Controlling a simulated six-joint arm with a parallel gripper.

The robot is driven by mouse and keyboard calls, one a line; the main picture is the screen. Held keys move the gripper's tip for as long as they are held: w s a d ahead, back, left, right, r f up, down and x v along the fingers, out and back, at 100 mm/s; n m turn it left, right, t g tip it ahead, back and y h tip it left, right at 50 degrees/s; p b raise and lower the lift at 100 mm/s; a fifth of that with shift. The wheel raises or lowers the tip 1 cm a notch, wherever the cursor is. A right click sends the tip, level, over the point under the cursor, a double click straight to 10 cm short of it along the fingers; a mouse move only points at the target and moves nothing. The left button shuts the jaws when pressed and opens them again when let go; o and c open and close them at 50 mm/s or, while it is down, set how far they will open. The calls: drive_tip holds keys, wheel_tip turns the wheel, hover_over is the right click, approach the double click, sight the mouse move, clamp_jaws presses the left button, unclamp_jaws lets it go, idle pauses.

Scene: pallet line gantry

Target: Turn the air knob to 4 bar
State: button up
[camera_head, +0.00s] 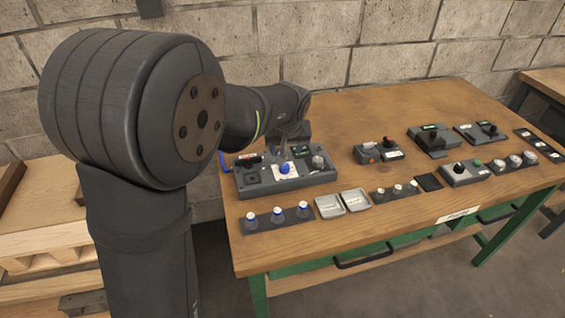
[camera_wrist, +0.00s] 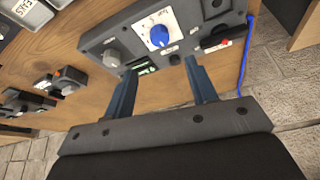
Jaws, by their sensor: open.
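The air knob (camera_wrist: 158,37) is blue with a white pointer mark and sits on a white dial plate on a grey control panel (camera_wrist: 100,41). The dial numbers are too small to read. My gripper (camera_wrist: 163,72) is open and empty, its two blue-grey fingers apart. In the wrist view the fingertips lie on the near side of the knob and point toward it, with the knob between their lines. In the head view my gripper (camera_head: 290,140) is above the panel; contact with the knob cannot be told.
The panel also carries a grey knob (camera_wrist: 112,58), a red-and-black switch (camera_wrist: 214,40) and a small display (camera_wrist: 147,68). A blue hose (camera_wrist: 247,60) runs beside it. Other control boxes, such as one with a red button (camera_head: 376,150), stand right on the wooden table (camera_head: 330,110). Two trays (camera_head: 330,206) lie in front.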

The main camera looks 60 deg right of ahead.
sight(285, 165)
drive_tip(key=x, duration=1)
drive_tip(key=shift+w+d+f, duration=0.15)
drive_tip(key=shift+f, duration=0.1)
drive_tip(key=shift+c, duration=0.4)
drive_tip(key=c, duration=0.9)
